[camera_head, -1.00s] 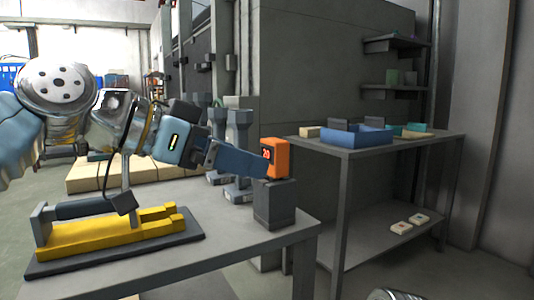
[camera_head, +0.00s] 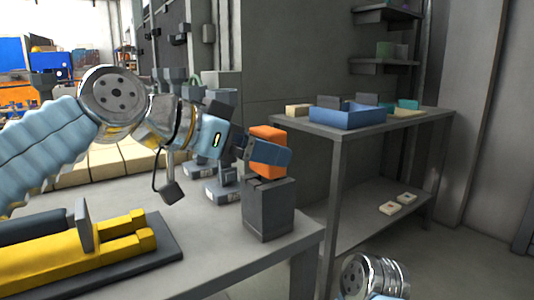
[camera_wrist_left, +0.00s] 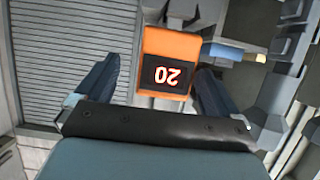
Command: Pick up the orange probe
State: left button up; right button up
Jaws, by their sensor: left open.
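The orange probe (camera_head: 268,140) stands upright in a dark grey block holder (camera_head: 269,208) near the right end of the near table. Its front display reads 20, upside down in the left wrist view (camera_wrist_left: 168,62). My left gripper (camera_head: 266,152) is at the probe, with one finger in front of part of its face. In the left wrist view the gripper (camera_wrist_left: 155,80) is open, with a dark finger on each side of the probe and gaps between. The right gripper is not clearly visible; a metal part of my other arm (camera_head: 375,278) shows at the bottom.
A yellow fixture (camera_head: 110,250) on a dark base plate lies at the left of the table. Grey power tools (camera_head: 222,150) stand behind the holder. A shelf table (camera_head: 360,137) at the right carries a blue tray (camera_head: 347,116). Bare tabletop lies in front of the holder.

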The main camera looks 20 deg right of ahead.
pick_arm(q)
jog(key=x, duration=0.3)
jog(key=p+x, duration=0.1)
jog(key=x, duration=0.1)
jog(key=shift+w+a+f, duration=0.15)
jog(key=shift+w+f, duration=0.2)
jog(key=shift+c, duration=0.4)
jog(key=c, duration=1.1)
jog(key=shift+o, duration=0.2)
